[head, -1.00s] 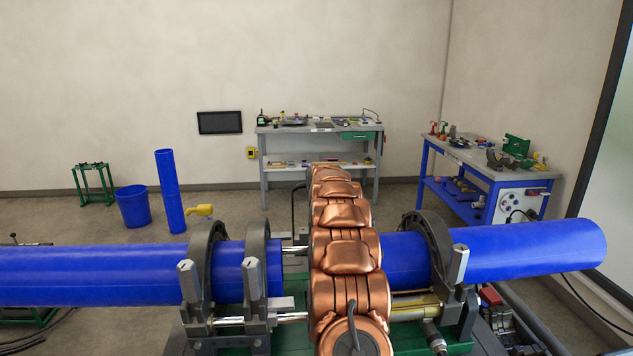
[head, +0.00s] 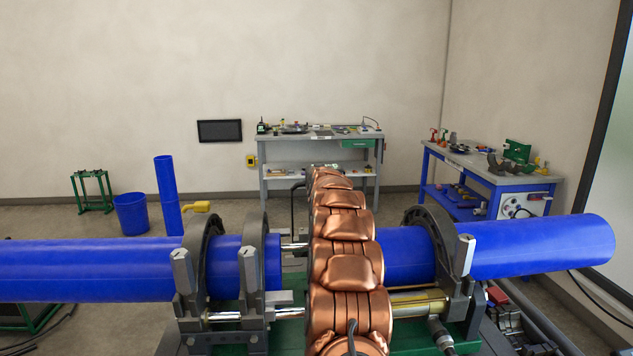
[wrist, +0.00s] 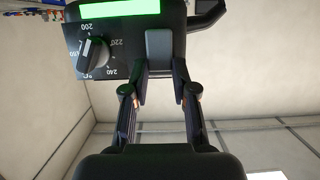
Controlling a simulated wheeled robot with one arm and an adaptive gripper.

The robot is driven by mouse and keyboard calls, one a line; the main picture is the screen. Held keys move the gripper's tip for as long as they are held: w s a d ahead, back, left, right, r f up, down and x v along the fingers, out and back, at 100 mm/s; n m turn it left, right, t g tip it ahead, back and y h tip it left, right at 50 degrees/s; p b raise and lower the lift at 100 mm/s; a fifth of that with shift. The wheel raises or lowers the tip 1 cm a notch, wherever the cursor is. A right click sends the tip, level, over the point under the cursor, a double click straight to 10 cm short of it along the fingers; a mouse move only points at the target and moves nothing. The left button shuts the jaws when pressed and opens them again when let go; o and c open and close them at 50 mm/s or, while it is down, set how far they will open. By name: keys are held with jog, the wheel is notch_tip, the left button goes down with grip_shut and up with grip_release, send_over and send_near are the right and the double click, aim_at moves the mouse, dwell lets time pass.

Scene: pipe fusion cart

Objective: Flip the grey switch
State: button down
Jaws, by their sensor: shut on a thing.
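The grey switch (wrist: 159,44) is a small rectangular piece on the black control box (wrist: 118,40), seen at the top of the wrist view. My gripper (wrist: 161,68) has its two fingers at the left and right sides of the switch, shut on it. Beside the switch, to the left, is a round black dial (wrist: 94,53) with temperature numbers and a lit green display (wrist: 119,8) above. Neither the switch nor my gripper shows in the head view; my copper arm fills its middle.
A long blue pipe (head: 90,268) lies in dark clamps on the green-based cart, with another blue pipe (head: 540,245) at right. A grey workbench (head: 270,160) and a blue table (head: 520,186) stand behind.

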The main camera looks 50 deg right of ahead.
jog(key=c, duration=0.9)
grip_release()
jog(key=shift+s, duration=0.1)
jog(key=shift+v, duration=5.95)
